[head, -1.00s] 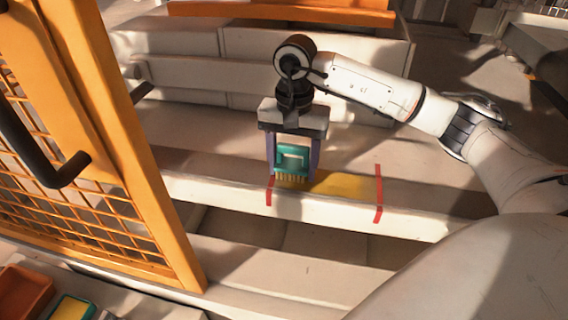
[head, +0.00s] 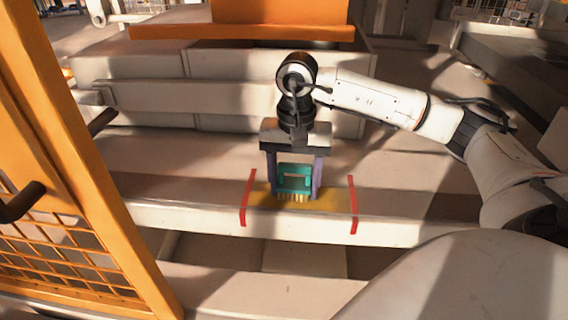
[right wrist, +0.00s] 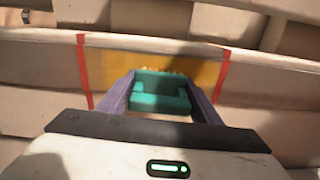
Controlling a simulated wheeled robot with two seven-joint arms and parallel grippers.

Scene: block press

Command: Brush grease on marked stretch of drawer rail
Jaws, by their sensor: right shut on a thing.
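My right gripper (head: 295,185) is shut on a teal brush (head: 295,171) with pale yellow bristles pointing down. The bristle tips are at the yellow grease (head: 335,198) on the pale rail (head: 410,225), in the middle part of the marked stretch. A left red mark (head: 248,197) and a right red mark (head: 353,206) bound the stretch. The right wrist view also shows the brush (right wrist: 160,92) between the fingers, with yellow grease (right wrist: 120,66) around it. Exact contact of bristles and rail cannot be told. My left gripper is not in view.
An orange mesh door (head: 75,170) with a dark handle stands open at the left, near the rail's left end. An orange beam (head: 240,32) runs across the back. The rail right of the right mark is clear.

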